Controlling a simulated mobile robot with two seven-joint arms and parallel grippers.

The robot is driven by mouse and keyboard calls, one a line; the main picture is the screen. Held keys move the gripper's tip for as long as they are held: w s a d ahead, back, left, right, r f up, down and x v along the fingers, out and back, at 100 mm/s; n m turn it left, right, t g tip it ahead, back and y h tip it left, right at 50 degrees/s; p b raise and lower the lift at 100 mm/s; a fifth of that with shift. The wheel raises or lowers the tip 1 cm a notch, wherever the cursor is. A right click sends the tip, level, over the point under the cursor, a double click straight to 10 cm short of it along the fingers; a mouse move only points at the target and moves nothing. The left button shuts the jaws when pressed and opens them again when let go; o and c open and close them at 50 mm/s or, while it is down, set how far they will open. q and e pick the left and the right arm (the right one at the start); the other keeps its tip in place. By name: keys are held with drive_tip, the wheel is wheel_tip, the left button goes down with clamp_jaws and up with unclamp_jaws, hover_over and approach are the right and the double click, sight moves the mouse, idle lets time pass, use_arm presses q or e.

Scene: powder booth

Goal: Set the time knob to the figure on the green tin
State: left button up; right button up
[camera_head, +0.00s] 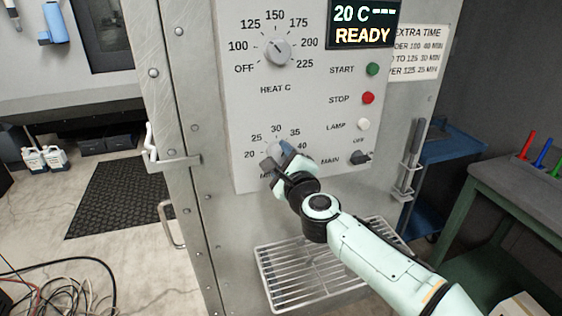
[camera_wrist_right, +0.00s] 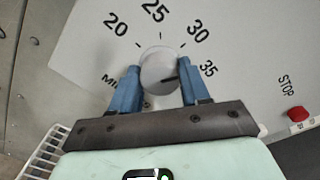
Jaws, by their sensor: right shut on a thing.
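The time knob (camera_wrist_right: 158,70) is a round grey knob on the lower part of the oven's control panel, with figures from 20 to 40 around it. My right gripper (camera_head: 281,158) is at this knob and is shut on it. In the right wrist view the blue fingers (camera_wrist_right: 159,88) stand on either side of the knob. A dark mark on the knob's face lies on the right, towards the 35 side; I cannot tell the exact figure. The 40 is hidden in the wrist view. No green tin is in view. My left gripper is not in view.
Above is the heat knob (camera_head: 277,52). The display (camera_head: 364,24) reads 20 C and READY. Start (camera_head: 372,69), stop (camera_head: 368,98), lamp and main controls are to the right. A wire rack (camera_head: 310,278) sticks out below. A table (camera_head: 520,180) with coloured pens stands right.

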drive_tip(key=shift+m+b, duration=0.5)
drive_tip(key=shift+m, duration=1.2)
drive_tip(key=o, duration=1)
drive_tip(key=shift+o, duration=0.2)
